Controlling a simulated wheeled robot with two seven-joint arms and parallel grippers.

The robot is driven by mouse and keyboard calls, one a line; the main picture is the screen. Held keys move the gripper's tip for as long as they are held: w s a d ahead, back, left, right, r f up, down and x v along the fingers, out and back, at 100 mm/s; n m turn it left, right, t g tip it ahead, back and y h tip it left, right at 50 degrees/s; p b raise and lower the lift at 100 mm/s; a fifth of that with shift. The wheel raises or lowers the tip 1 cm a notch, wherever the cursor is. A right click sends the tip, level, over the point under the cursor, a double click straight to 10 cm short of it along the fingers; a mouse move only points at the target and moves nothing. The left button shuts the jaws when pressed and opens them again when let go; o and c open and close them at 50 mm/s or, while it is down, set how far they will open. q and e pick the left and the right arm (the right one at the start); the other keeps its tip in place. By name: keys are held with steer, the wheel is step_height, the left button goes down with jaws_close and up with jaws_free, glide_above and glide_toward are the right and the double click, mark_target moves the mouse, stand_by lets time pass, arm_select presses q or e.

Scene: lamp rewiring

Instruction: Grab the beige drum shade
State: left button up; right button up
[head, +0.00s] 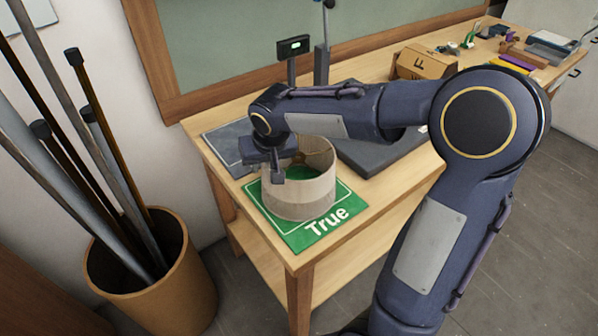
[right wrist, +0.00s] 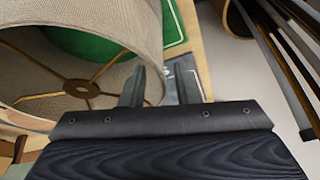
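The beige drum shade (head: 312,195) stands on the green mat marked "True" (head: 290,238) at the near left corner of the wooden table. In the right wrist view the shade (right wrist: 115,20) shows its open rim, its inside and a brown spoked ring. My right gripper (head: 284,172) is at the left side of the shade's upper rim, pointing down. In the right wrist view its two fingers (right wrist: 160,70) are apart, one inside the shade and one outside, with the wall between them. A gap shows beside the wall. My left gripper is out of view.
A dark grey mat (head: 225,140) and a dark flat slab (head: 375,150) lie near the shade. A post with a small display (head: 293,47) stands behind. A cardboard box (head: 425,62) is farther right. A bin of poles (head: 160,290) stands left of the table.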

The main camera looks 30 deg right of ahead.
steer(key=shift+w+f, duration=0.15)
steer(key=shift+f, duration=0.2)
steer(key=c, duration=0.6)
jaws_close()
steer(key=shift+r, duration=0.2)
